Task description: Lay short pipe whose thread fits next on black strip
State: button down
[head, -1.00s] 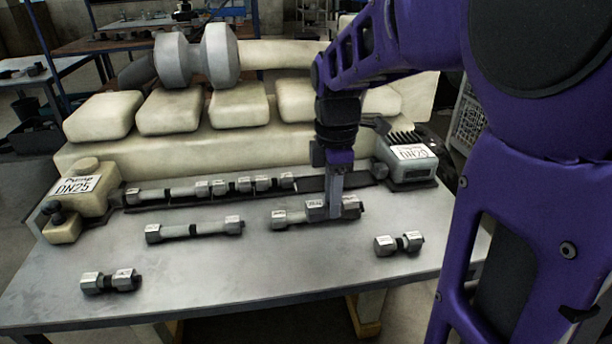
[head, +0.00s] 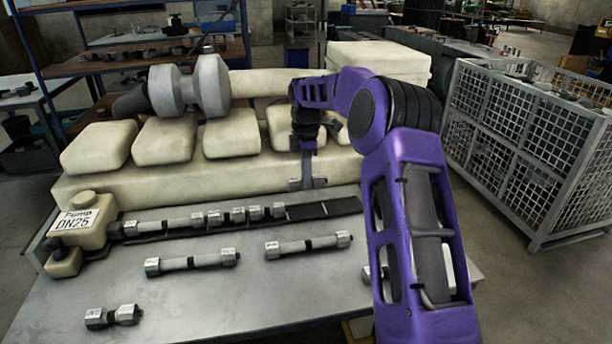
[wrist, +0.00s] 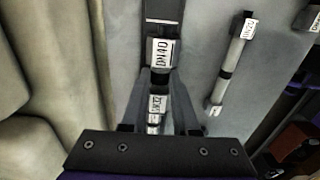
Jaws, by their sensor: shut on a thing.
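My gripper (head: 306,185) is shut on a short pipe (head: 317,183) with hex ends and holds it above the black strip (head: 325,209). In the wrist view the held pipe's near end (wrist: 160,52) carries a label that looks like DN40; its other end shows between the fingers, its label unclear. On the strip a row of pipes lies end to end: a longer one (head: 172,225) at left, then short ones (head: 240,215). The strip is bare at its right. The pump block (head: 85,217), labelled DN25, stands at the left end. The right end is hidden by my arm.
Two longer pipes (head: 192,263) (head: 308,245) lie in front of the strip. The cream engine block (head: 200,185) rises behind the strip. A wire cage (head: 530,150) stands at right.

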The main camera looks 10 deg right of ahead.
jog(key=shift+w+f+b, duration=0.1)
jog(key=shift+f+b, duration=2.2)
jog(key=shift+b, duration=0.05)
jog(key=shift+f, duration=1.55)
jog(key=shift+f, duration=0.15)
jog(key=c, duration=0.6)
grip_release()
notch_tip(320, 180, up, 18)
jog(key=p, duration=0.3)
jog(key=shift+f, duration=0.25)
